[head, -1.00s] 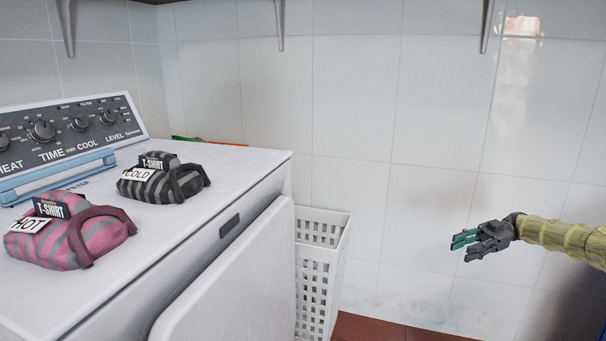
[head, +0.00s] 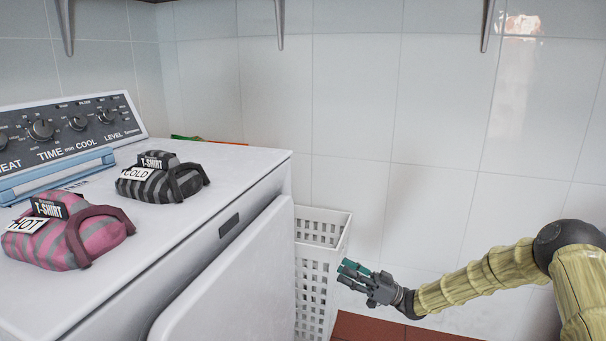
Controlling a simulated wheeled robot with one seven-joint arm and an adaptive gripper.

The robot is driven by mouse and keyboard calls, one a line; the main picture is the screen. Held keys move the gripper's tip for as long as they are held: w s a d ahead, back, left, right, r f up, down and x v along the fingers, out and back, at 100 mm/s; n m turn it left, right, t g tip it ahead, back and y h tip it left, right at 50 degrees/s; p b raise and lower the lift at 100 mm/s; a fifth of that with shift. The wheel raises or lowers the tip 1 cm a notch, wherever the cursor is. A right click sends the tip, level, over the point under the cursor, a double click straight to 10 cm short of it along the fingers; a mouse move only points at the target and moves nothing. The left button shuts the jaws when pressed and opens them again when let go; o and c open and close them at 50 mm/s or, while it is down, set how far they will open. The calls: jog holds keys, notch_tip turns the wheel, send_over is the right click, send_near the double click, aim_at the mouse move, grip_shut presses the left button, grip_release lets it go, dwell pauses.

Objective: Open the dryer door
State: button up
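The white dryer (head: 262,168) fills the left side of the head view, with a dark slot (head: 229,225) on its front near the top. Its door (head: 232,285) is the pale panel on the front. The door's upper edge stands out a little from the front face; I cannot tell whether it is latched, and its lower part is out of frame. My gripper (head: 348,276) is to the right of the door, apart from it, in front of the white basket. Its fingers point left and look spread, with nothing between them.
A pink striped T-shirt bundle (head: 85,240) tagged HOT and a grey one (head: 150,185) tagged COLD lie on the dryer top. A white perforated basket (head: 312,265) stands beside the dryer. A tiled wall (head: 420,120) is behind. Red floor (head: 365,328) shows below.

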jog(key=s+a+f+m+t+h, duration=0.3)
jog(key=a+f+m, duration=0.1)
jog(key=f, duration=0.3)
jog(key=s+a+f+m+t+h, duration=0.3)
jog(key=a+f+m, duration=0.1)
jog(key=f, duration=0.2)
jog(key=s+f+m+g+h, duration=0.1)
jog(key=s+f+m+h, duration=0.3)
jog(key=s+f, duration=0.6)
jog(key=s+d+f+g+h, duration=0.2)
jog(key=s+d+f+h, duration=0.15)
jog(key=s, duration=0.45)
jog(key=s+d+f+g+h, duration=0.2)
jog(key=s+d+f, duration=0.15)
jog(key=s, duration=0.35)
jog(key=s+d+f+g+h, duration=0.2)
jog(key=s+d+f+h, duration=0.15)
jog(key=s, duration=0.45)
jog(key=s+d+r+m+g+h, duration=0.15)
jog(key=s+d, duration=0.25)
jog(key=s, duration=0.4)
jog(key=s+d+g+h, duration=0.2)
jog(key=s+d+g, duration=0.1)
jog(key=s, duration=0.5)
notch_tip(320, 180, up, 29)
jog(key=p, duration=2.9)
jog(key=shift+w+f, duration=0.15)
jog(key=shift+w, duration=0.3)
jog(key=shift+w+a, duration=0.1)
jog(key=shift+a, duration=0.1)
